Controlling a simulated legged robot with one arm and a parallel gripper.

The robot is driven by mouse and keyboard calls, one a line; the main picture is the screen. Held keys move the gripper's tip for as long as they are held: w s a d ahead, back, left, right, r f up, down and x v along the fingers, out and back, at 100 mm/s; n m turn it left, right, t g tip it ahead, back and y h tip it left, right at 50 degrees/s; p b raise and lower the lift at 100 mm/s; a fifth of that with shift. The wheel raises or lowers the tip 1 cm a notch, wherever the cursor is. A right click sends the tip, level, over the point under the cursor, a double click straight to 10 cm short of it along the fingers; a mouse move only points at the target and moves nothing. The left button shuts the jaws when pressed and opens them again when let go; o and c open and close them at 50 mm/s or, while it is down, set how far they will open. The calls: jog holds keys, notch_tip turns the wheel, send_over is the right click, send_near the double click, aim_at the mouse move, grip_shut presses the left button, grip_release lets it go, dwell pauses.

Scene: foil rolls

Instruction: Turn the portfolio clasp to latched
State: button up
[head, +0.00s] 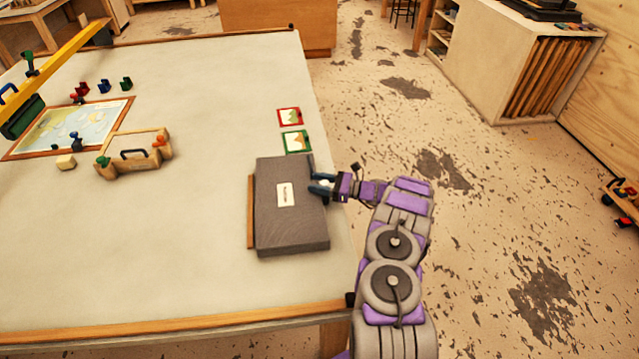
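The portfolio (290,220) is a dark grey flat case with a pale label (284,195) on its top. It lies near the right edge of the table. My gripper (318,185) reaches in from the right and its dark fingertips are at the case's upper right edge. The fingers look spread a little apart, with a small pale spot between them. The clasp cannot be made out clearly; the fingers cover that part of the edge. I cannot tell whether the fingers touch it.
A red-framed card (289,117) and a green-framed card (296,142) lie just behind the case. A wooden caddy (135,155), a framed map (70,128) and small coloured clips (103,87) are at the left. The table's middle (200,240) is clear.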

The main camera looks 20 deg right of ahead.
jog(key=shift+o, duration=0.5)
jog(key=shift+d, duration=0.1)
jog(key=shift+s+d, duration=0.2)
jog(key=shift+d, duration=0.05)
jog(key=p+v, duration=0.2)
jog(key=v, duration=1.4)
jog(key=shift+s+d, duration=0.2)
jog(key=shift+d, duration=0.05)
